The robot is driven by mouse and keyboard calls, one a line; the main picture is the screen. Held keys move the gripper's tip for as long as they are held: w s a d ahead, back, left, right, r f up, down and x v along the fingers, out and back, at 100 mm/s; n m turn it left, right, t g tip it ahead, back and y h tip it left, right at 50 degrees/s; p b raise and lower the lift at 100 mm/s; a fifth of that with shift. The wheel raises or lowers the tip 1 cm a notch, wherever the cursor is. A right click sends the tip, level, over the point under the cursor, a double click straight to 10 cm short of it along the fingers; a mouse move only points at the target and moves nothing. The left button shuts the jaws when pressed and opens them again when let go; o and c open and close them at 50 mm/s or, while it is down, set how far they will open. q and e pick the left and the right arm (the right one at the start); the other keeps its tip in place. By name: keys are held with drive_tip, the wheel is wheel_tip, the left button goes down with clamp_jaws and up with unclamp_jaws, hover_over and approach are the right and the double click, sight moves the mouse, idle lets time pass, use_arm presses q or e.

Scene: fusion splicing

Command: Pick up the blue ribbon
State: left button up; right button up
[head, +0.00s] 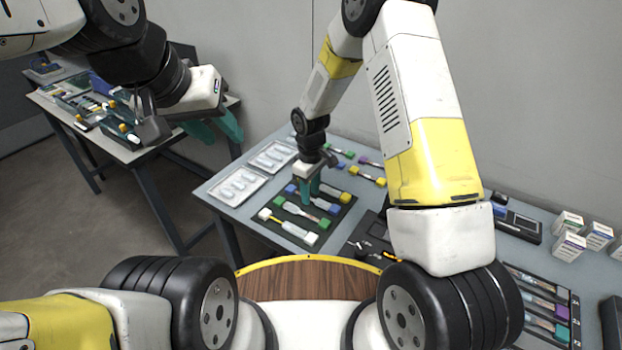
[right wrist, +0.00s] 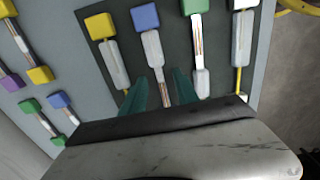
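The blue ribbon (head: 334,209) lies on the dark mat (head: 262,222), among ribbons with yellow, green and white ends. In the right wrist view its blue end (right wrist: 145,17) is at the top, with a clear sleeve below it. My right gripper (head: 311,196) is low over this ribbon. In the right wrist view its two teal fingers (right wrist: 159,92) are apart, one on each side of the ribbon's thin middle. I cannot tell whether they touch it. My gripper body hides the ribbon's other end there. My left gripper (head: 214,128) is open and empty near the left table.
White trays (head: 238,187) lie left of the mat. More ribbons (head: 368,176) lie behind it. Small boxes (head: 569,222) and a rack of ribbons (head: 540,305) are at the right. A second table (head: 130,152) holding several items stands at the left.

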drive_tip(key=shift+f, duration=0.4)
drive_tip(key=shift+c, duration=0.5)
clamp_jaws()
drive_tip(key=shift+r, duration=0.1)
